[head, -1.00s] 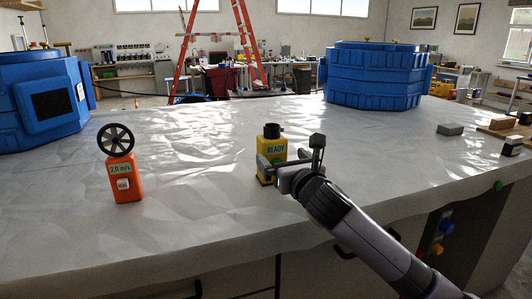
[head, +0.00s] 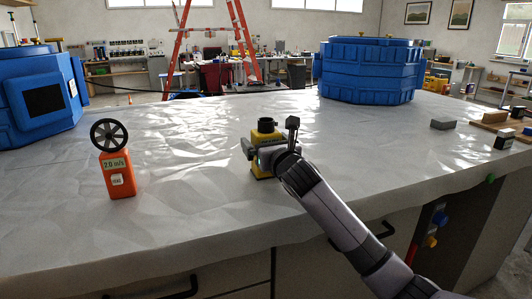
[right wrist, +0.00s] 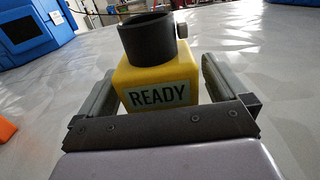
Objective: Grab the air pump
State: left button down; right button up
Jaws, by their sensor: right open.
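The air pump is a yellow box with a black round port on top. It stands upright on the sheet-covered table in the head view (head: 266,126), partly hidden by my right gripper (head: 262,153). In the right wrist view the air pump (right wrist: 158,72) shows a "READY" label and sits between the two fingers of my right gripper (right wrist: 155,85). The fingers are open, one on each side, with a visible gap at the left and a smaller one at the right. My left gripper is not in view.
An orange meter (head: 118,175) with a black fan wheel stands to the left on the table. Large blue units (head: 42,95) (head: 368,72) stand at the back left and back right. A grey block (head: 443,124) and small items lie at the right. The sheet around the pump is clear.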

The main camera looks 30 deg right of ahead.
jog(key=c, duration=1.1)
jog(key=shift+c, duration=0.2)
jog(key=shift+r, duration=0.1)
